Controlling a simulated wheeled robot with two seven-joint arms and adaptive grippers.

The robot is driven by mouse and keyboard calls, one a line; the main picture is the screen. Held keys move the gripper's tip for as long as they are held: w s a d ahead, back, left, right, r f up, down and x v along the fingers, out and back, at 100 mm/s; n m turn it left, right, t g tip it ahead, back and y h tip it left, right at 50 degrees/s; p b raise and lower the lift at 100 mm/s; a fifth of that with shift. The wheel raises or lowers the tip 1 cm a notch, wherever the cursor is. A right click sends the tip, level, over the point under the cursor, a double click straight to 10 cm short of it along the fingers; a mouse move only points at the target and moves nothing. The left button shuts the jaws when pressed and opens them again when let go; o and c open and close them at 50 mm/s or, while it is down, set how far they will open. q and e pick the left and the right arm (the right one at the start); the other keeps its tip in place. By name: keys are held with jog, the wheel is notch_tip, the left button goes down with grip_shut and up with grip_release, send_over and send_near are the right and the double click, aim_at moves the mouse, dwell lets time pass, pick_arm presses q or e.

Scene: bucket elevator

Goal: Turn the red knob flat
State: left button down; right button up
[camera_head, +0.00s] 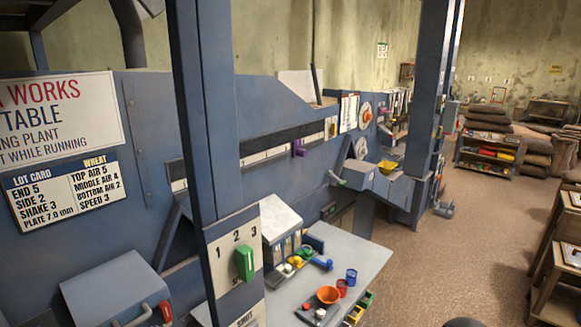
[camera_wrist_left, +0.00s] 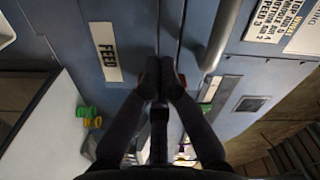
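In the left wrist view, small patches of red (camera_wrist_left: 182,80) show at the outer sides of my left gripper's fingertips (camera_wrist_left: 161,88), on or just in front of the blue panel. They may be the red knob, but the fingers hide most of it. The two dark fingers come close together at their tips. I cannot tell whether they touch or hold the red part. In the head view, a red grip (camera_head: 166,311) on a bent metal rod shows at the bottom left; I cannot tell whether it is the same part. Neither gripper shows clearly in the head view.
A FEED label (camera_wrist_left: 107,48) and a thick grey pipe (camera_wrist_left: 221,35) flank the fingers in the left wrist view. In the head view, a blue post (camera_head: 205,120) carries a green knob (camera_head: 244,262). Brown floor is open at right.

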pick_arm(q)
jog(key=p+v, duration=0.1)
jog(key=v, duration=0.3)
jog(key=shift+s+d, duration=0.15)
jog(key=shift+d, duration=0.05)
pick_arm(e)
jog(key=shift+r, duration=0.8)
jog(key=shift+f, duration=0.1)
